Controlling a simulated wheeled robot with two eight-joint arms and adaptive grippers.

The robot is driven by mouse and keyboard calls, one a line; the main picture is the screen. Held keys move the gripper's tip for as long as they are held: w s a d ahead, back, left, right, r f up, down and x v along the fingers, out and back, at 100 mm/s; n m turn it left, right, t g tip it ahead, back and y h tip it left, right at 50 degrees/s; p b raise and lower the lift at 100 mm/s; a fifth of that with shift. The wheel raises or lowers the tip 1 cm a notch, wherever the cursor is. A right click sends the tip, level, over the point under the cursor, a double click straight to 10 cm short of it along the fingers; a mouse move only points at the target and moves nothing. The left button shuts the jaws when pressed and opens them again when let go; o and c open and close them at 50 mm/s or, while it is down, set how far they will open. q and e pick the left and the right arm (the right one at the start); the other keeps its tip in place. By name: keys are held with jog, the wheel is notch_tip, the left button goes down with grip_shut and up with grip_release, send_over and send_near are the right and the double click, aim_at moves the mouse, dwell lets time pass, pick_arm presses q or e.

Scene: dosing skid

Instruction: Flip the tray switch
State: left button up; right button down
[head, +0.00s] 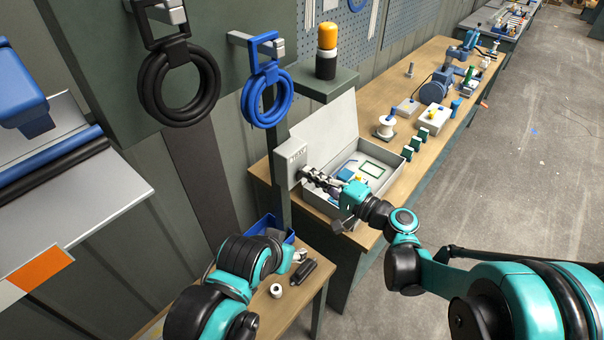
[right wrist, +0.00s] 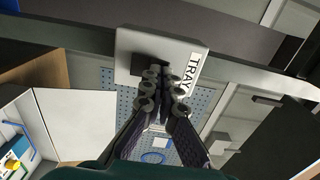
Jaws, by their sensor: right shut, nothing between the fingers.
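The tray switch is a light grey box (head: 291,157) fixed to a dark green upright post, to the left of the open grey case in the head view. In the right wrist view the same box (right wrist: 135,38) fills the upper middle, with a white TRAY label and a dark square part on its face. My right gripper (head: 307,174) is shut and empty, its fingertips (right wrist: 163,76) right at the box face, overlapping the dark part. The fingers partly hide that part, so I cannot tell contact or the switch position. My left arm shows at the bottom; its gripper cannot be made out.
The open grey case (head: 397,181) stands on the wooden bench (head: 412,95) just right of the switch. Black (head: 148,92) and blue (head: 246,100) hose coils hang at upper left. A blue bin (head: 262,228) sits below. Open floor (head: 530,170) lies right.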

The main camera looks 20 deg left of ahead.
jog(key=shift+w+a, duration=0.15)
jog(key=shift+a, duration=0.2)
jog(key=b+v, duration=0.1)
jog(key=v, duration=0.6)
dwell(0.4)
